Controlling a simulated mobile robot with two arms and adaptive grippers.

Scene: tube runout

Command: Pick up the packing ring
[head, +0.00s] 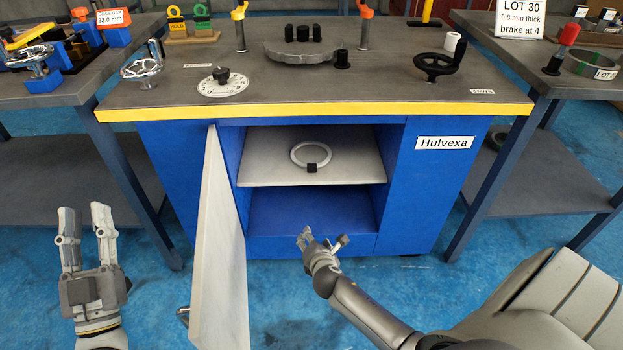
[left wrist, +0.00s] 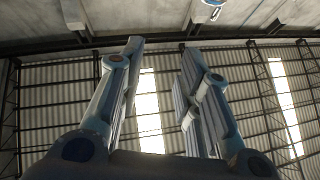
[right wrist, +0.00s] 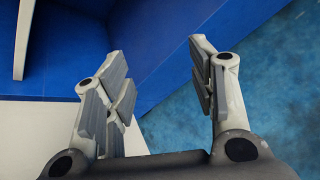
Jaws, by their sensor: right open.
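The packing ring (head: 293,155) appears to be the pale grey ring with a small black block at its front edge. It lies on the light shelf (head: 262,172) inside the blue cabinet (head: 400,190). My right gripper (head: 305,236) is open and empty, in front of the cabinet's lower opening, below and apart from the ring. In the right wrist view its fingers (right wrist: 160,75) are spread, with no ring between them. My left gripper (head: 84,212) is open and empty with fingers pointing up, left of the cabinet; its spread fingers also show in the left wrist view (left wrist: 160,70).
The white cabinet door (head: 218,250) stands open toward me, left of the opening. The cabinet top (head: 300,95) carries handwheels, a dial and posts. Side tables (head: 40,98) stand left and right. Blue floor is clear around my left gripper.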

